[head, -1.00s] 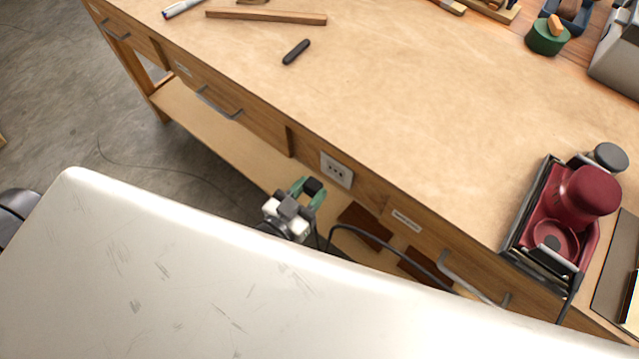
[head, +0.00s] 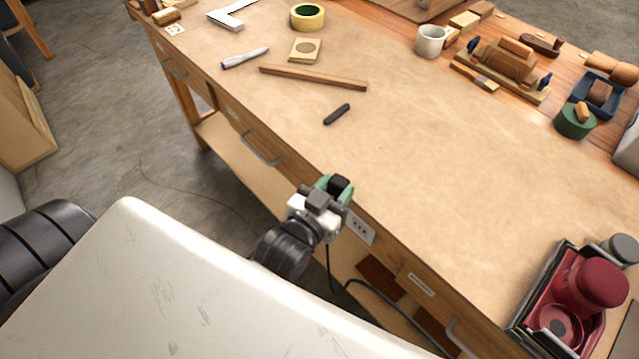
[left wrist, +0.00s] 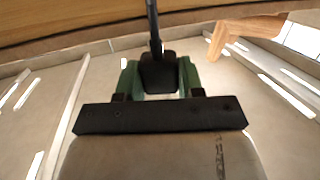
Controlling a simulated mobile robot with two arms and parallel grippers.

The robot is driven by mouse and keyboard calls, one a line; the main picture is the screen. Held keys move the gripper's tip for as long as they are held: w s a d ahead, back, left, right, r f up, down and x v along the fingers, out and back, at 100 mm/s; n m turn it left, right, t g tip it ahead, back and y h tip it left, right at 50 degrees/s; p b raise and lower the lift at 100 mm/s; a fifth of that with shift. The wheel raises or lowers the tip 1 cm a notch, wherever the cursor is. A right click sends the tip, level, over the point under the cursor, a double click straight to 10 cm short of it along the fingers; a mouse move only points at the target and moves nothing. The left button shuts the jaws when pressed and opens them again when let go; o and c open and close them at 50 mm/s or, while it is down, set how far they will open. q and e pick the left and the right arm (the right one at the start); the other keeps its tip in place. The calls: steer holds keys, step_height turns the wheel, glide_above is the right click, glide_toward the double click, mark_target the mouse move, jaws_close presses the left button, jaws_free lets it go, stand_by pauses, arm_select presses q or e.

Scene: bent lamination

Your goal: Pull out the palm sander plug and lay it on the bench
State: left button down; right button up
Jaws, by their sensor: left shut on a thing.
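The black plug (head: 341,184) is held between the green fingers of my left gripper (head: 335,190), at the bench's front edge. It is out of the socket, with a gap to the white outlet (head: 358,228) on the bench front. In the left wrist view the plug (left wrist: 158,73) sits between both green fingers (left wrist: 158,80), and its dark cord (left wrist: 152,25) runs away from it. In the head view the cord (head: 330,275) hangs below the gripper. The maroon tool (head: 588,290), seemingly the palm sander, sits in a dark tray at right. My right gripper is not seen.
The bench top (head: 430,190) is broadly clear near the gripper. A dark marker-like stick (head: 337,114), a wooden strip (head: 313,78) and a pen (head: 245,58) lie toward the back left. A drawer handle (head: 260,150) juts from the front.

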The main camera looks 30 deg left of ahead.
mark_target(388, 192)
arm_select(q)
steer(key=w+d+r+m+g+p, duration=0.1)
steer(key=w+d+r+p, duration=0.1)
steer(key=p, duration=0.4)
steer(key=w+d+r+m+g+h+p, duration=0.1)
steer(key=w+d+r+g+p, duration=0.1)
steer(key=p, duration=0.3)
steer(key=w+d+r+g+h+p, duration=0.1)
steer(key=w+d+g+p, duration=0.1)
steer(key=p, duration=0.4)
steer(key=shift+w+d+r+m+p, duration=0.2)
steer(key=shift+w+d, duration=0.05)
steer(key=shift+d, duration=0.45)
steer(key=shift+w+d+r+m+p, duration=0.15)
steer(key=shift+w+d+r+m, duration=0.1)
steer(key=shift+d, duration=0.4)
step_height(388, 192, down, 6)
steer(key=b, duration=0.6)
steer(key=shift+f+b, duration=0.1)
steer(key=shift+b, duration=0.25)
steer(key=shift+f, duration=0.2)
steer(key=c, duration=0.6)
jaws_free()
steer(key=b+v, duration=0.1)
steer(key=v, duration=1)
steer(key=shift+a+f, duration=0.1)
steer(key=shift+a, duration=0.05)
